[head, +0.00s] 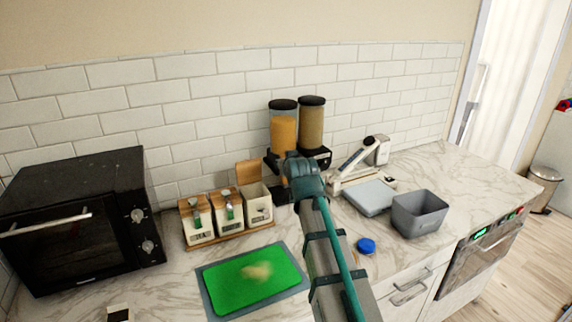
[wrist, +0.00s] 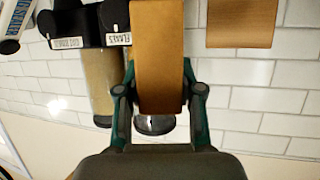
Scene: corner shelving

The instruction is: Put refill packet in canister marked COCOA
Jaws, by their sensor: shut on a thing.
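My gripper (wrist: 158,88) is shut on a flat tan-brown piece, which looks like the refill packet (wrist: 158,45). The fingers grip its sides in the wrist view, which is upside down. In the head view my arm hides the fingers and the packet. Three white canisters stand in a row on a wooden stand. The right canister (head: 259,209) has its wooden lid (head: 248,172) raised, and its top is open. The lid also seems to show in the wrist view (wrist: 240,22). The left canister (head: 197,220) and middle canister (head: 228,212) are shut. Their labels are too small to read surely.
Two dispensers (head: 311,125) stand behind my arm against the tiles. A black microwave (head: 75,220) is at left, a green board (head: 245,284) in front.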

